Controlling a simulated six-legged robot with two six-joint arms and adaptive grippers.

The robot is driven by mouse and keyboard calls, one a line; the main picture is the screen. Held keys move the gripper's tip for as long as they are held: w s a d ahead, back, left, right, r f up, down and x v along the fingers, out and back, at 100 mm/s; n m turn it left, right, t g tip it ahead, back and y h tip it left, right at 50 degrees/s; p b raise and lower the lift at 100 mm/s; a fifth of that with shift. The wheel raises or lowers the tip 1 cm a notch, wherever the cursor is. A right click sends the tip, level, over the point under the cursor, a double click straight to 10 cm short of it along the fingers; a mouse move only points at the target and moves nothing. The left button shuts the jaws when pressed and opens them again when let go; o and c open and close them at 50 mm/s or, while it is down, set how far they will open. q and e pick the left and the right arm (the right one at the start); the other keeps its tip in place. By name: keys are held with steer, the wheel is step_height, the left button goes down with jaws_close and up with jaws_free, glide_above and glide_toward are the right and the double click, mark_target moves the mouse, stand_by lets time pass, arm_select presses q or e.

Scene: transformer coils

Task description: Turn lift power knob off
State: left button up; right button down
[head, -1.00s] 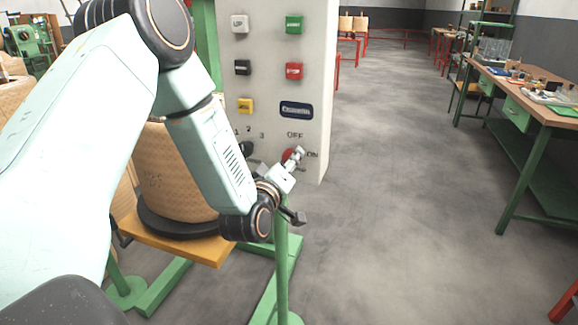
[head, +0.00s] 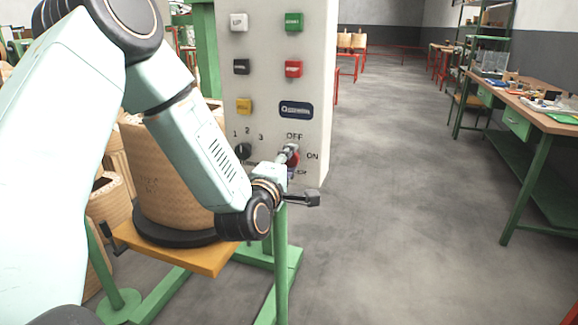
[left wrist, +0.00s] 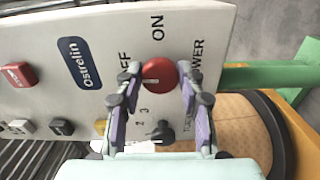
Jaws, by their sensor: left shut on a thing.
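The red power knob (left wrist: 159,74) sits on the pale control panel (left wrist: 80,70) in the left wrist view, with OFF and ON lettering around it. In the head view the red knob (head: 294,160) is partly hidden behind my left gripper (head: 290,153), below the OFF label and left of ON. In the left wrist view the two fingers of my left gripper (left wrist: 160,82) stand on either side of the knob and are shut on it. A white mark shows on the left part of the knob's face there. My right gripper is in neither view.
A black selector knob (head: 243,151) marked 1, 2, 3 is left of the red knob. Several coloured buttons are above. A large wound coil (head: 165,190) stands on an orange platform (head: 212,262) close by my left arm. The floor to the right is clear up to a workbench (head: 545,118).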

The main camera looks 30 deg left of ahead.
arm_select(q)
steer(key=shift+n, duration=0.3)
steer(key=o, duration=1.2)
steer(key=shift+c, duration=0.2)
steer(key=v, duration=0.7)
steer(key=shift+s, duration=0.25)
steer(key=shift+d, duration=0.1)
